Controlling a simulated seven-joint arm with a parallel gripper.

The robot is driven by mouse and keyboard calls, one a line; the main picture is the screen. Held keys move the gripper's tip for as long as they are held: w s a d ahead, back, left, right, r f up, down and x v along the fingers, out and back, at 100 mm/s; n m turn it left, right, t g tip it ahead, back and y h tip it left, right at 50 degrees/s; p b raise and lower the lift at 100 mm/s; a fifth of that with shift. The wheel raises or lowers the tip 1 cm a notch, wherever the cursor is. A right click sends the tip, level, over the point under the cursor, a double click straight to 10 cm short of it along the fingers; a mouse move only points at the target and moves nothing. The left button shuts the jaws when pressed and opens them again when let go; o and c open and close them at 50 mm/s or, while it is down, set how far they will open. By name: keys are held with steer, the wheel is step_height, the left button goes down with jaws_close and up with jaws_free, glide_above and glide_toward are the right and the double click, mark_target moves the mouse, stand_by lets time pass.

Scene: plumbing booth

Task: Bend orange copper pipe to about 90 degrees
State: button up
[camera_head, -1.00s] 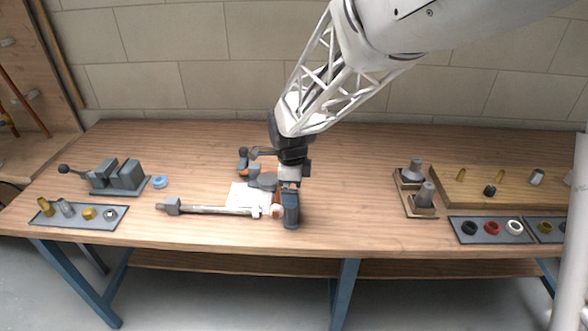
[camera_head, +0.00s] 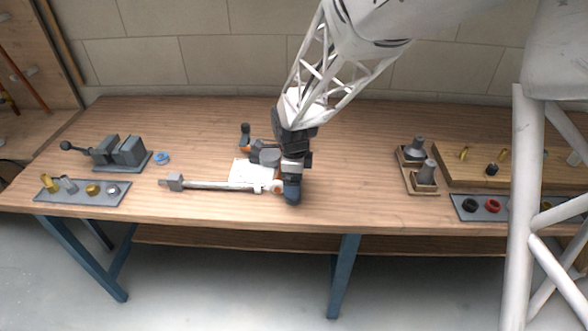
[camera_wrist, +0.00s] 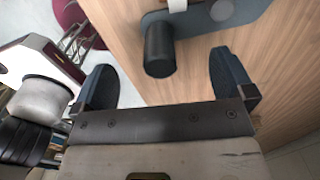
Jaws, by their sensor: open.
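The pipe bender (camera_head: 263,157) stands on the bench near the front edge, partly hidden behind my gripper (camera_head: 291,188). A long pale bar (camera_head: 215,184) with a grey block at its left end runs to my gripper. A small orange bit (camera_head: 277,188), perhaps the copper pipe, shows beside my fingers; the pipe's bend cannot be made out. In the wrist view, my gripper (camera_wrist: 163,80) is open and empty. A dark cylindrical grip (camera_wrist: 159,52) on a grey-blue plate (camera_wrist: 205,18) lies ahead of the gap between the fingers, apart from both.
A white sheet (camera_head: 242,174) lies by the bender. At left are a vice (camera_head: 122,152), a blue ring (camera_head: 162,158) and a fittings tray (camera_head: 70,196). At right are a stand with grey cones (camera_head: 416,178), a wooden board (camera_head: 455,175) and a tray of rings (camera_head: 468,212).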

steer(key=shift+f, duration=1.3)
steer(key=shift+c, duration=0.5)
steer(key=c, duration=1)
steer(key=shift+s+a, duration=0.15)
steer(key=shift+a, duration=0.2)
steer(key=shift+s+a+m, duration=0.25)
steer(key=shift+a+m, duration=0.3)
steer(key=shift+m, duration=0.05)
steer(key=o, duration=1.1)
